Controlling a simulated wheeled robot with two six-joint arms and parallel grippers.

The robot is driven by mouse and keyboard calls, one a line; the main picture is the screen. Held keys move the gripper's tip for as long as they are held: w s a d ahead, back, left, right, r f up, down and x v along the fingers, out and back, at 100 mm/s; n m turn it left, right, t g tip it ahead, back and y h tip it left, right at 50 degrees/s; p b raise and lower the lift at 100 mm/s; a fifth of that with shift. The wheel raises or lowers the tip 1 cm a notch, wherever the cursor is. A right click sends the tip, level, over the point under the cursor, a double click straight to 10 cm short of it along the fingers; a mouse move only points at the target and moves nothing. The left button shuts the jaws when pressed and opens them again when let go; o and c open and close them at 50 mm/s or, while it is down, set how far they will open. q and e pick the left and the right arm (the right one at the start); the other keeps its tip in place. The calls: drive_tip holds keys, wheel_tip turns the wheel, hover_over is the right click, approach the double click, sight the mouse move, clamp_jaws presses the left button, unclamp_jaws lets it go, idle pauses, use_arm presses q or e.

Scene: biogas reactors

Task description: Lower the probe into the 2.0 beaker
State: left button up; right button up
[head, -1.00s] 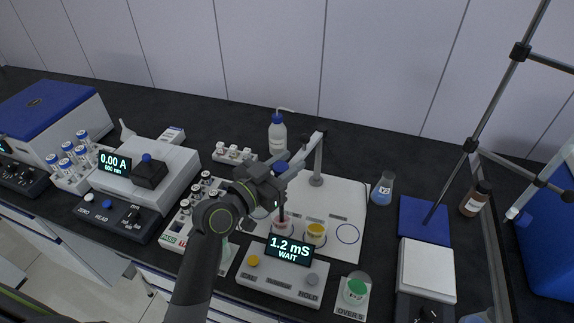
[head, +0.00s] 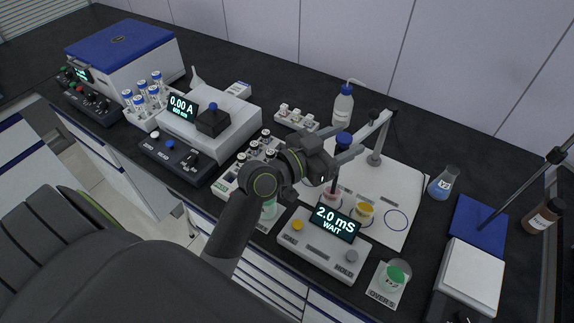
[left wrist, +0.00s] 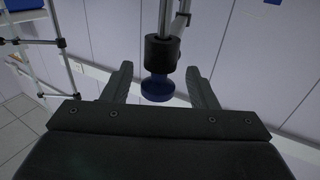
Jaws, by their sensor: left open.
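The probe has a blue knob (head: 343,138), and its dark shaft (head: 335,182) runs down to the beaker with pink liquid (head: 332,194). The shaft's lower end seems to be at or in that beaker; its depth is unclear. A beaker with yellow liquid (head: 364,213) stands to its right. Labels by the beakers are too small to read. The meter (head: 335,222) reads 2.0 mS WAIT. My left gripper (head: 354,138) is open around the knob's height. In the left wrist view the blue knob (left wrist: 157,88) sits between the spread fingers, apart from both. My right gripper is not in view.
The probe's stand post (head: 378,145) rises from the white board, which has an empty blue ring (head: 396,220). A wash bottle (head: 343,105) stands behind. A green-filled beaker (head: 396,274) sits front right, a vial rack (head: 257,160) left, and a flask (head: 442,182) right.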

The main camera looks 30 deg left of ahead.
use_arm(q)
drive_tip(key=b+v, duration=0.2)
drive_tip(key=v, duration=1.3)
drive_tip(key=shift+b, duration=0.35)
drive_tip(key=shift+s+a, duration=0.1)
drive_tip(key=shift+s, duration=0.05)
drive_tip(key=shift+f, duration=0.1)
